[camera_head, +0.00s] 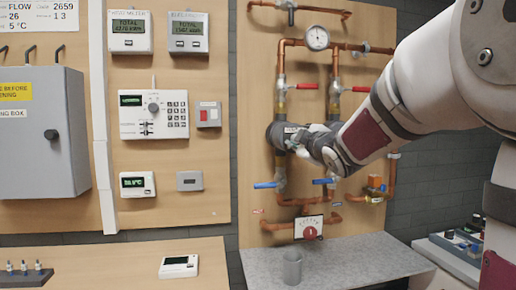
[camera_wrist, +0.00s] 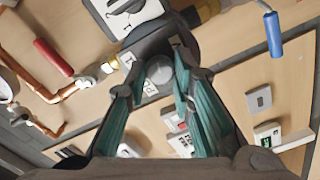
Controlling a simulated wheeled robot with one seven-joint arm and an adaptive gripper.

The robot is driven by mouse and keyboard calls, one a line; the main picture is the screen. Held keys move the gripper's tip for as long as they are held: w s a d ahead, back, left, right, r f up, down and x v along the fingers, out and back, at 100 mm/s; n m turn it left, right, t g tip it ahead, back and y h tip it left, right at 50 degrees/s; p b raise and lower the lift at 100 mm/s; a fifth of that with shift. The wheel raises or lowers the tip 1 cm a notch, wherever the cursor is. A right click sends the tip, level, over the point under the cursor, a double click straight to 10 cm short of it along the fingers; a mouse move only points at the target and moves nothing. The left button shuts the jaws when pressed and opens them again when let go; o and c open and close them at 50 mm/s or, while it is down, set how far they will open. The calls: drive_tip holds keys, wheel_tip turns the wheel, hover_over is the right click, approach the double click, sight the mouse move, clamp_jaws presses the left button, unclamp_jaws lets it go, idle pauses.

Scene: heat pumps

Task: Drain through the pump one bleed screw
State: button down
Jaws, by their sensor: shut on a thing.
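The pump (camera_head: 279,134) is a dark round body in the copper pipework, partly hidden behind my gripper (camera_head: 303,141) in the head view. In the wrist view the dark pump body (camera_wrist: 192,45) fills the upper middle. The bleed screw (camera_wrist: 159,70) shows there as a small grey round piece on the pump's face. My gripper (camera_wrist: 155,88) has its teal fingers on either side of the screw and is shut on it. The exact finger contact is hard to see. The screw is hidden in the head view.
Red valve handles (camera_head: 305,86) sit above the pump and blue valve handles (camera_head: 265,185) below it. A pressure gauge (camera_head: 317,38) is at the top. Control panels hang to the left.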

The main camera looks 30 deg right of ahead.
drive_tip(key=shift+f+n, duration=0.15)
drive_tip(key=shift+n, duration=0.25)
drive_tip(key=c, duration=1.4)
unclamp_jaws()
drive_tip(key=shift+o, duration=0.2)
drive_tip(key=v, duration=1.2)
drive_tip(key=shift+a, duration=0.1)
drive_tip(key=s+a+f+m+g+y+p, duration=0.2)
drive_tip(key=s+a+f+m+g+p, duration=0.2)
drive_tip(key=s+a, duration=0.6)
drive_tip(key=s+a+f+m+g+y+p, duration=0.3)
drive_tip(key=s+a+f+g, duration=0.6)
drive_tip(key=s, duration=0.7)
drive_tip(key=a+m+p, duration=0.1)
drive_tip(key=m+p, duration=0.1)
drive_tip(key=shift+s+a+f+m+p, duration=0.3)
drive_tip(key=shift+a+p, duration=0.05)
drive_tip(key=shift+a, duration=0.05)
